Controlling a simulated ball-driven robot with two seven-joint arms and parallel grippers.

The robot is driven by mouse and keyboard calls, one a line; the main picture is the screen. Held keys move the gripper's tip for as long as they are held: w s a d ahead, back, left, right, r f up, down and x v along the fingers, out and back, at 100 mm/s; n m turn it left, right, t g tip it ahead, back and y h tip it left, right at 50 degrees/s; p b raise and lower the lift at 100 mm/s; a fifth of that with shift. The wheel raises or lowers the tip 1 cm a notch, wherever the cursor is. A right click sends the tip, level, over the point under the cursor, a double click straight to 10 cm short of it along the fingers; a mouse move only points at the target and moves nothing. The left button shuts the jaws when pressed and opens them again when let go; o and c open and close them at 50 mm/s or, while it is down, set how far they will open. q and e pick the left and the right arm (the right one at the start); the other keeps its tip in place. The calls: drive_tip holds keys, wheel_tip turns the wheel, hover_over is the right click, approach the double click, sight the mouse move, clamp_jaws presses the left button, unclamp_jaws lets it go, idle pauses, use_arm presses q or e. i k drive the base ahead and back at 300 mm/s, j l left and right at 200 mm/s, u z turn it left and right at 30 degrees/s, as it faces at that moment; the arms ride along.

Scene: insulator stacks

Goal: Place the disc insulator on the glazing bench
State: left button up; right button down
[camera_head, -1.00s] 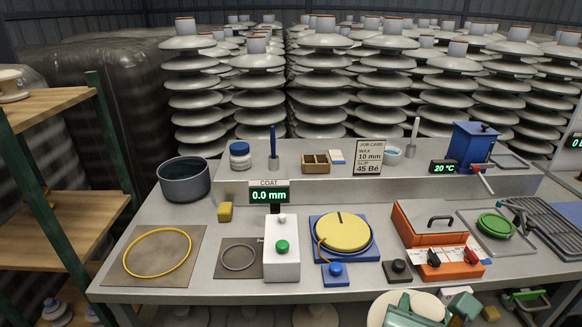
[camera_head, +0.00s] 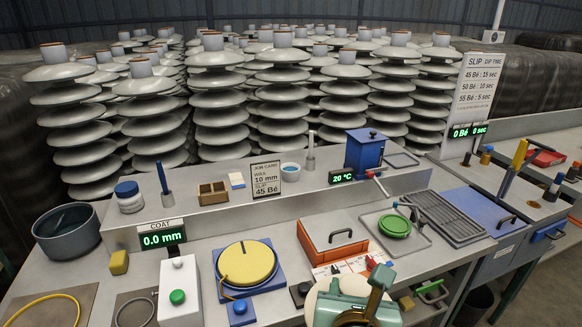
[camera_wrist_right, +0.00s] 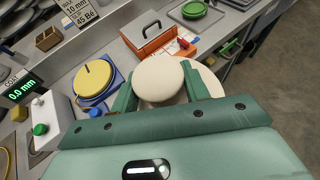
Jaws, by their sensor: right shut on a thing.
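My right gripper (camera_head: 352,306), green, is at the bottom of the head view, in front of the bench's near edge. It is shut on the cream disc insulator (camera_head: 313,298), which is mostly hidden behind it. In the right wrist view the insulator's round cream top (camera_wrist_right: 158,80) sits between the two fingers, with a wider cream part (camera_wrist_right: 210,80) showing behind the right finger. The grey bench (camera_head: 290,226) stands beyond, and the insulator is apart from its top. A turntable with a yellow disc (camera_head: 247,262) stands on it. My left gripper is not in view.
An orange box (camera_head: 333,243), a green lid (camera_head: 394,226) on a tray and a white coat gauge (camera_head: 180,290) crowd the bench. A grey rack (camera_head: 449,218) lies right of the tray. A slip dip-time sign (camera_head: 474,88) stands further right. Insulator stacks fill the back.

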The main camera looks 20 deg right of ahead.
sight(186, 184)
drive_tip(key=i+l+u, duration=0.2)
drive_tip(key=l, duration=0.15)
drive_tip(key=l+u, duration=0.2)
drive_tip(key=l, duration=0.15)
drive_tip(key=i+l+u, duration=0.25)
drive_tip(key=l, duration=0.15)
drive_tip(key=k+u, duration=0.1)
drive_tip(key=u, duration=1.05)
drive_tip(key=i, duration=0.5)
